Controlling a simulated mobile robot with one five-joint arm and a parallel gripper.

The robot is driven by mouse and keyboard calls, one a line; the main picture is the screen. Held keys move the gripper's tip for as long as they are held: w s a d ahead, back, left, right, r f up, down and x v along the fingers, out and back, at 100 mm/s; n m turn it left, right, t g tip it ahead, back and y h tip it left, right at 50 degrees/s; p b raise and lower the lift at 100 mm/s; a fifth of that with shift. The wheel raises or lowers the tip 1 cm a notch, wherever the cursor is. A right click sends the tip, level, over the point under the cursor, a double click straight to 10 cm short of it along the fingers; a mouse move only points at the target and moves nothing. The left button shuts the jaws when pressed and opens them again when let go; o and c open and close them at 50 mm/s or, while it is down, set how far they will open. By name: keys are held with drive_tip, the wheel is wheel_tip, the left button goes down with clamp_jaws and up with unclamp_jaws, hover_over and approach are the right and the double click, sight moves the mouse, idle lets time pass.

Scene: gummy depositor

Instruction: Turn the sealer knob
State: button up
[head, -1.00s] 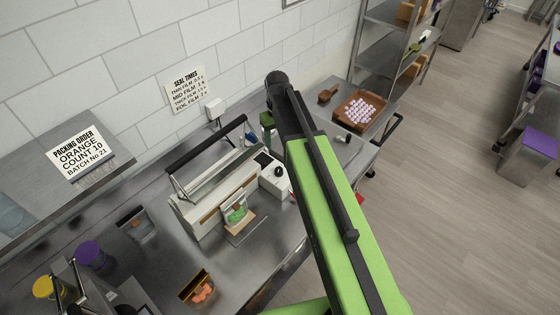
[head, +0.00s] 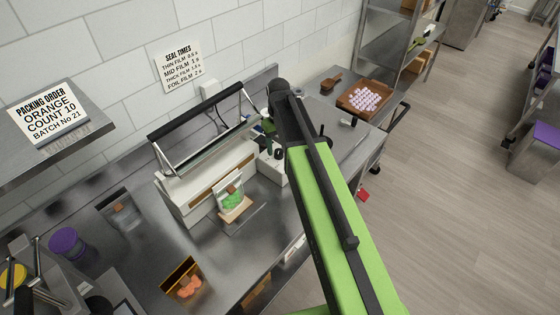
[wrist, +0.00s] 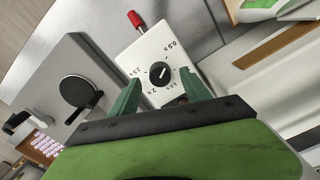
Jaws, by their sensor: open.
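The impulse sealer (head: 185,200) stands on the steel bench with its black-handled bar raised. Its white control box (wrist: 146,52) carries the black round sealer knob (wrist: 159,73), ringed by time marks such as 0.5s and 2.5s. The knob has a pale pointer line. In the head view the knob (head: 278,153) shows just below my gripper. My gripper (wrist: 161,80) is open, its two green fingers on either side of the knob in the wrist view. I cannot tell whether they touch it. In the head view my arm partly hides the gripper (head: 267,127).
A pouch with green gummies (head: 232,198) stands at the sealer's front. A seal-times sign (head: 181,64) hangs on the wall. An orange-filled container (head: 184,282) sits at the front.

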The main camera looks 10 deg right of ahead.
wheel_tip(320, 180, down, 3)
drive_tip(key=shift+r+b, duration=0.1)
drive_tip(key=shift+b, duration=0.6)
drive_tip(key=shift+r, duration=0.1)
clamp_jaws()
